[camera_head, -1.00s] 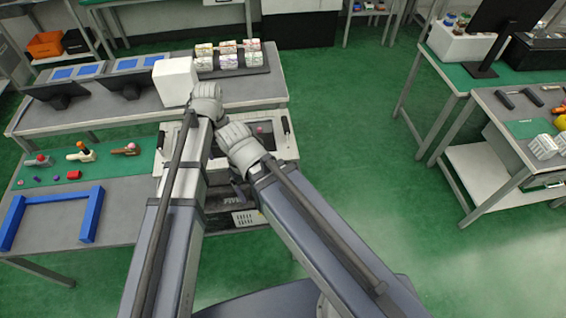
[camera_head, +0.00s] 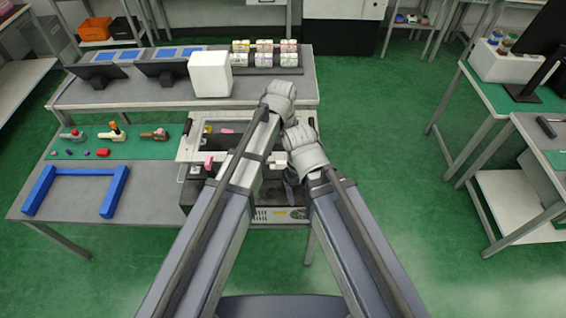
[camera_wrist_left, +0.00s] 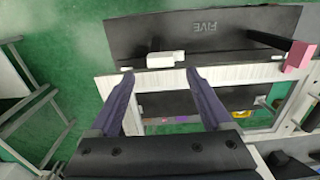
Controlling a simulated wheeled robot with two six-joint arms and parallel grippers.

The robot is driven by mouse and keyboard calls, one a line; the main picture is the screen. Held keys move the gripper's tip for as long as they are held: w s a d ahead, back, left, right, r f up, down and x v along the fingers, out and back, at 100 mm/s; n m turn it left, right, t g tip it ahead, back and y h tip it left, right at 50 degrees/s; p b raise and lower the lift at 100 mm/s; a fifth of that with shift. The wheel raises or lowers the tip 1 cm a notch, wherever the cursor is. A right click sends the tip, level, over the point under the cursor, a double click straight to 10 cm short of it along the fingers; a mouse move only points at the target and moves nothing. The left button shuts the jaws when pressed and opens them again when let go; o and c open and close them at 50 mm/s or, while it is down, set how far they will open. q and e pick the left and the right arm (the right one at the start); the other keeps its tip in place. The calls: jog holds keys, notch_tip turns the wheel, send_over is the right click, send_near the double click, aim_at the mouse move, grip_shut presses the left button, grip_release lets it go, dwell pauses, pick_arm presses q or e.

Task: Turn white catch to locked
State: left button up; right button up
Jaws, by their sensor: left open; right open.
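The white catch (camera_wrist_left: 162,59) is a small white block at the edge of a black panel marked FIVE in the left wrist view. In the head view it shows as a small pale piece (camera_head: 277,159) between my arms, partly covered. My left gripper (camera_wrist_left: 158,75) is open, its two dark fingers apart, with the catch just beyond and between the tips; contact cannot be made out. In the head view my left gripper (camera_head: 279,97) is over the back of the fixture, fingers hidden. My right gripper (camera_head: 302,152) is close by, lower, its fingertips mostly hidden.
The fixture has a white-framed top (camera_head: 188,149) and a pink block (camera_head: 208,161) left of the catch. The left table holds a blue frame (camera_head: 75,172) and several small levers on a green mat (camera_head: 62,150). A white box (camera_head: 209,75) stands behind.

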aim_at(282, 163)
pick_arm(q)
notch_tip(282, 163, down, 6)
jog(key=b, duration=0.5)
jog(key=shift+r, duration=0.1)
grip_shut()
dwell(0.4)
